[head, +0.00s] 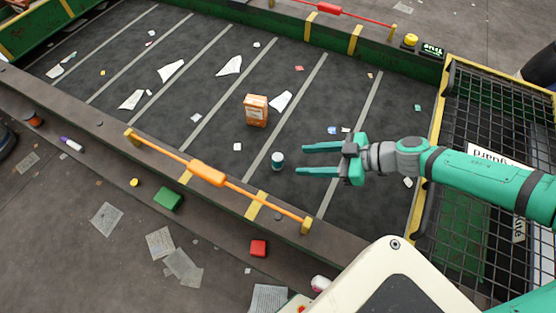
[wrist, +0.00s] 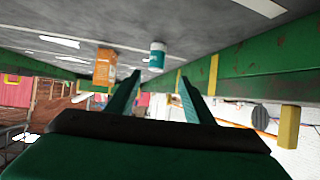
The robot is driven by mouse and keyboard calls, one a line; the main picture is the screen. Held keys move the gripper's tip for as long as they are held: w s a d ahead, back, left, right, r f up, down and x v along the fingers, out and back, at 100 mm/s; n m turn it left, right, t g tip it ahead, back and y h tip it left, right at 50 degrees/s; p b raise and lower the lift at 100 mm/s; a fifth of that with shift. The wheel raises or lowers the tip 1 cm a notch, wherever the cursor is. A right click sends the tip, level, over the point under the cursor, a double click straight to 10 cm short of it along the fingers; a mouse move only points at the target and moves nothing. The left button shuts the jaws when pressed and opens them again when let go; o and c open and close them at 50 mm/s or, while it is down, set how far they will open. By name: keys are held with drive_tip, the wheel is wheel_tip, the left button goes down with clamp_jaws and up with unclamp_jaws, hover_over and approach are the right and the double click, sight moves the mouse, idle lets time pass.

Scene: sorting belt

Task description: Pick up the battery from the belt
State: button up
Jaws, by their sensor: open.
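The battery appears to be the small teal cylinder with a pale top (head: 277,160), upright on the dark belt (head: 215,90) in the head view. It also shows in the wrist view (wrist: 157,56), ahead of and between the finger lines, with the picture upside down. My gripper (head: 299,159) is open and empty, its two teal fingers pointing left at the cylinder, with a short gap between the fingertips and it. In the wrist view the fingers (wrist: 158,77) are apart with nothing between them.
An orange carton (head: 256,110) stands on the belt, up and left of the cylinder. White scraps (head: 229,66) lie scattered about. An orange pull bar (head: 208,174) runs along the near belt edge. A black mesh cage (head: 490,120) stands at the right.

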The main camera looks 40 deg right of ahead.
sight(282, 157)
drive_tip(key=x, duration=0.3)
drive_tip(key=shift+w+f, duration=0.1)
drive_tip(key=shift+w, duration=0.1)
drive_tip(key=shift+w+d+x, duration=0.1)
drive_tip(key=shift+x, duration=1.2)
drive_tip(key=shift+w+d+x, duration=0.1)
drive_tip(key=shift+w+x, duration=0.05)
drive_tip(key=shift+x, duration=1.15)
drive_tip(key=shift+r, duration=0.2)
clamp_jaws()
